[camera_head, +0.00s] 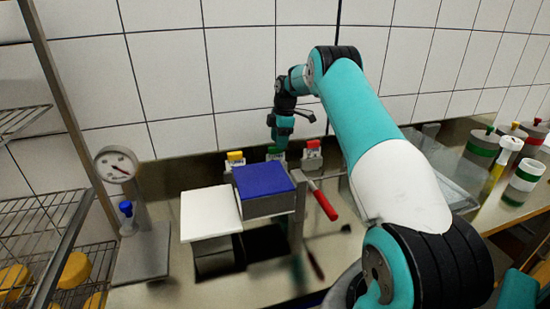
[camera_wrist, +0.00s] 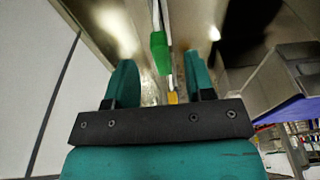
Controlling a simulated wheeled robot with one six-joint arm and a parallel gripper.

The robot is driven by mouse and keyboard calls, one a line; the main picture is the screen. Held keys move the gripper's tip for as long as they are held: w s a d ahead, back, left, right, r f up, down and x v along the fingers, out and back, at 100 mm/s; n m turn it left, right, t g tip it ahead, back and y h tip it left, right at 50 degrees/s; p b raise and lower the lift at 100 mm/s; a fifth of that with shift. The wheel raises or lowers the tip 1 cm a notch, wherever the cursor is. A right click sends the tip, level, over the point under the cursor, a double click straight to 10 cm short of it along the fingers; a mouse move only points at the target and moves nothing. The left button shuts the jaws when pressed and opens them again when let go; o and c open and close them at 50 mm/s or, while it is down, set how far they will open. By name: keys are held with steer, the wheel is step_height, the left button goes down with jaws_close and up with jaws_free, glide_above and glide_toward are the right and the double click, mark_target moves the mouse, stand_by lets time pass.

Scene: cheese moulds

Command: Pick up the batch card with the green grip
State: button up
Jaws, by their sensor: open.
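The batch card with the green grip (camera_head: 274,151) stands upright in a row at the back of the counter, between the other two cards. In the wrist view its green grip (camera_wrist: 159,53) appears between the teal fingers, near their tips, with the card's thin edge above it. My gripper (camera_head: 280,145) points down just over this card and partly hides it. The fingers (camera_wrist: 161,72) are apart, with visible space on both sides of the green grip. I cannot tell whether the grip lies fully within the jaws.
A card with a yellow grip (camera_head: 235,156) stands to the left and one with a red grip (camera_head: 313,144) to the right. A blue-topped block (camera_head: 263,179), a white-topped block (camera_head: 209,212) and a red handle (camera_head: 325,205) are in front. A gauge (camera_head: 116,165) stands left; the tiled wall is close behind.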

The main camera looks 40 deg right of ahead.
mark_target(275, 153)
steer(key=shift+w+a+f+p, duration=0.15)
steer(key=shift+f+p, duration=0.25)
steer(key=shift+f, duration=0.55)
steer(key=shift+a+f+p, duration=0.3)
steer(key=shift+f+p, duration=0.15)
steer(key=shift+f, duration=0.5)
steer(key=shift+w+a+f+p, duration=0.15)
steer(key=shift+f+p, duration=0.25)
steer(key=shift+f, duration=0.55)
jaws_close()
